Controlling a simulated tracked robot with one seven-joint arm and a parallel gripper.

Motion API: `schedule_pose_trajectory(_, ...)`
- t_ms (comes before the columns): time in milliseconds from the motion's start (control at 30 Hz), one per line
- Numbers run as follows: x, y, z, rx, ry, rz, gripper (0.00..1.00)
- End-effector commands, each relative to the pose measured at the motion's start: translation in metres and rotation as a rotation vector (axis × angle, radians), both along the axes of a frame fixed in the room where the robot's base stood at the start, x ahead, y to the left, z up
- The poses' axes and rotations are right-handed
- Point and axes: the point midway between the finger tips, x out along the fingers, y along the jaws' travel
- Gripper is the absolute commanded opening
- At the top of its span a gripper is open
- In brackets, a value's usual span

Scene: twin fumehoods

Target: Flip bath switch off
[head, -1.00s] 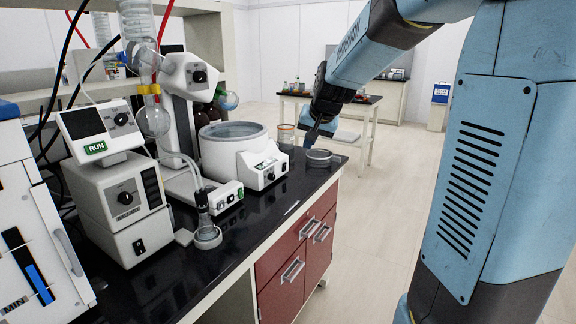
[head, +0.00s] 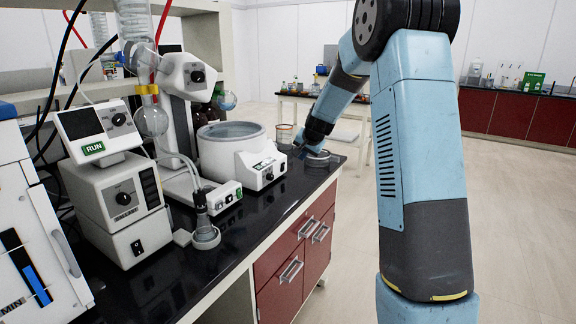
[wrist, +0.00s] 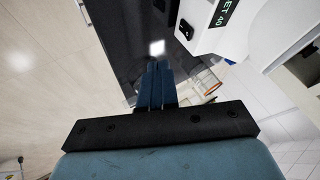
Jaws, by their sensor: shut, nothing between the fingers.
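The bath (head: 232,150) is a white round vessel on the black bench. In the wrist view the control box (wrist: 208,32) is at upper right, showing "ET 40" and a dark control (wrist: 186,29). My gripper (head: 299,147) is shut and empty, to the right of the box. Its blue fingers (wrist: 155,72) are together in the wrist view, below the dark control and apart from the box.
A glass beaker (head: 285,133) and a shallow round dish (head: 317,158) stand near the gripper at the bench's far end. A rotary evaporator unit (head: 187,75) and a RUN controller (head: 95,125) are to the left. Black bench top (head: 230,245) is clear in front.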

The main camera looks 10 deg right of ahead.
Motion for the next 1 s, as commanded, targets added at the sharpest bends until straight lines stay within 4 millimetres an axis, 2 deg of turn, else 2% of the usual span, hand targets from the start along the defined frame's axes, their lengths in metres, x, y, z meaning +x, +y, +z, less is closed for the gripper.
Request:
schedule_pose_trajectory(367,0.001,0.000,-0.002,0.001,-0.001,-0.003,0.00)
schedule_pose_trajectory(533,0.006,0.000,-0.008,0.002,0.001,-0.001,0.00)
schedule_pose_trajectory(1000,0.051,0.006,-0.064,0.002,0.001,-0.001,0.00)
